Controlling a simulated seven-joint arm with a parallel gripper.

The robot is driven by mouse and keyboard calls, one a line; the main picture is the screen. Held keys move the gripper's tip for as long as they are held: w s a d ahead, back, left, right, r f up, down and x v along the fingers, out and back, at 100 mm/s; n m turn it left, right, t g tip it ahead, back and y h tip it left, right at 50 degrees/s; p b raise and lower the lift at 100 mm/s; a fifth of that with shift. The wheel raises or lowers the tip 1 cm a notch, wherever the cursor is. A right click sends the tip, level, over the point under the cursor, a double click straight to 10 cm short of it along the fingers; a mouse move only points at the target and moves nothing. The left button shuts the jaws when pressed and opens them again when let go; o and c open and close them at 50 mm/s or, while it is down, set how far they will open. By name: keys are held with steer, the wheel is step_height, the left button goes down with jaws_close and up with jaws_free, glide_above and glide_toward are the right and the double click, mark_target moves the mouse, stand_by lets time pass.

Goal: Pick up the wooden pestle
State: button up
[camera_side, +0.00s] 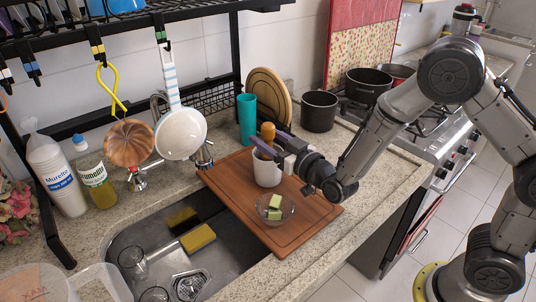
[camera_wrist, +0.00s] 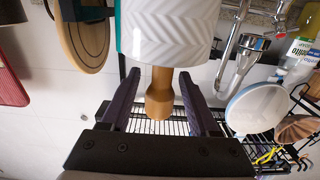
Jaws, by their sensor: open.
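The wooden pestle (camera_side: 268,130) stands upright in a white cup (camera_side: 266,172) on the wooden cutting board (camera_side: 308,222). Its lower part is hidden inside the cup. In the wrist view, the pestle (camera_wrist: 159,98) sticks out of the white ridged cup (camera_wrist: 167,30), which appears upside down. My gripper (camera_side: 268,146) is at the cup's rim height, around the exposed pestle. In the wrist view, my gripper (camera_wrist: 157,76) is open, with one dark purple finger on each side of the pestle and a visible gap on both sides.
A glass bowl with green pieces (camera_side: 275,208) sits in front of the cup. A teal cup (camera_side: 247,118) and round wooden boards (camera_side: 268,92) stand behind. The sink (camera_side: 150,245) and hanging pans (camera_side: 181,134) are to the left.

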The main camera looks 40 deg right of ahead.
steer(key=shift+w, duration=1.4)
jaws_close()
